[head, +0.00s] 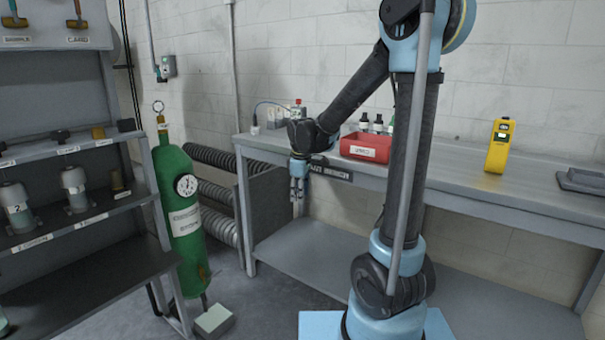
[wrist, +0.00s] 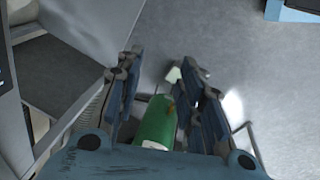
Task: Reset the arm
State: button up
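My arm stands over the workbench, bent at the elbow, with its forearm reaching down and left. My gripper (head: 298,188) hangs downward in front of the bench's left front edge, in the gap near the green cylinder. In the wrist view my gripper (wrist: 162,72) has its two blue-grey fingers spread apart. Nothing is held between them. The green gas cylinder (head: 180,225) stands upright left of my gripper, apart from it. Its green body (wrist: 156,124) shows beyond the fingers in the wrist view.
The workbench (head: 470,185) carries a red bin (head: 366,147), dark bottles behind it and a yellow handheld meter (head: 498,146). A shelf rack (head: 80,222) with jars is at left. A small pale box (head: 213,320) lies on the floor. Clear floor shows in the wrist view.

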jog(key=s+d+r+m, duration=0.2)
jog(key=s+d+m, duration=0.5)
jog(key=s+d, duration=0.65)
jog(key=s+d+f+m, duration=0.3)
jog(key=s, duration=0.4)
jog(key=s+d+f+m, duration=0.3)
jog(key=s+m, duration=0.1)
jog(key=s, duration=0.4)
jog(key=shift+d, duration=0.2)
